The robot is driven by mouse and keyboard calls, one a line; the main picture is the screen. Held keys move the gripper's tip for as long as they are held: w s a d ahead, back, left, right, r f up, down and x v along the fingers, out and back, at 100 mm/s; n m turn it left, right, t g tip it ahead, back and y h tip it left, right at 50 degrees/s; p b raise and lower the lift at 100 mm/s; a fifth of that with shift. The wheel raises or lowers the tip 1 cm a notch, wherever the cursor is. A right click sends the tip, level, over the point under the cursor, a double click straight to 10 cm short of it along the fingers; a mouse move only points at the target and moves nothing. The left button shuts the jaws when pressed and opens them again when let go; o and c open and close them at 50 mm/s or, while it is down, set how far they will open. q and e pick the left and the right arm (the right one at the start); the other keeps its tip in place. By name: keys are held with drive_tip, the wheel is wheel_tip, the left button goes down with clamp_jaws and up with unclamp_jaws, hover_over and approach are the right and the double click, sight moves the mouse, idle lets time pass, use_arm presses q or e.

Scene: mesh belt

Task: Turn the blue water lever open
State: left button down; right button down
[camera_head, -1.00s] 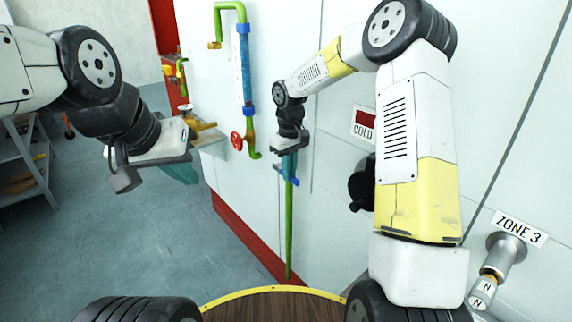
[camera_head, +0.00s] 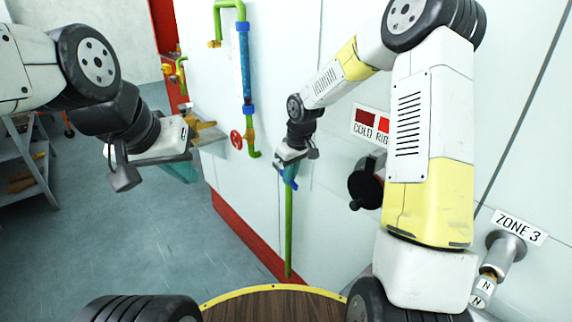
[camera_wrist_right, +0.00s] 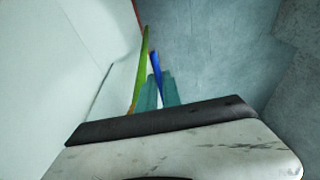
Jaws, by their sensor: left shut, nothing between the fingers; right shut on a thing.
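The blue lever (camera_head: 289,184) sits at the top of a green vertical pipe (camera_head: 288,235) on the white wall. My right gripper (camera_head: 291,167) is at this lever, its hand covering part of it. In the right wrist view, the blue lever (camera_wrist_right: 155,62) shows at and beyond the teal fingertips (camera_wrist_right: 158,88), which are shut on it, and the green pipe (camera_wrist_right: 143,65) runs beside them. The lever's exact angle is hard to tell. My left gripper (camera_head: 182,172) is shut and empty, away from the wall fittings at the left.
A blue-and-green pipe (camera_head: 245,70) with a red round valve wheel (camera_head: 236,139) is on the wall left of the lever. A black round fitting (camera_head: 366,182) and a partly hidden sign (camera_head: 371,122) are to the right. A grey shelf (camera_head: 30,165) stands far left.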

drive_tip(key=shift+f+t+y, duration=0.8)
drive_tip(key=shift+f+t, duration=0.15)
drive_tip(key=shift+t, duration=0.15)
drive_tip(key=shift+w+a+f+t+y, duration=0.1)
drive_tip(key=shift+w+f+t+y, duration=0.05)
drive_tip(key=shift+f+t+y, duration=0.4)
drive_tip(key=c, duration=1.5)
unclamp_jaws()
drive_tip(key=shift+r, duration=0.1)
drive_tip(key=shift+v, duration=3.9)
drive_tip(key=shift+c, duration=0.3)
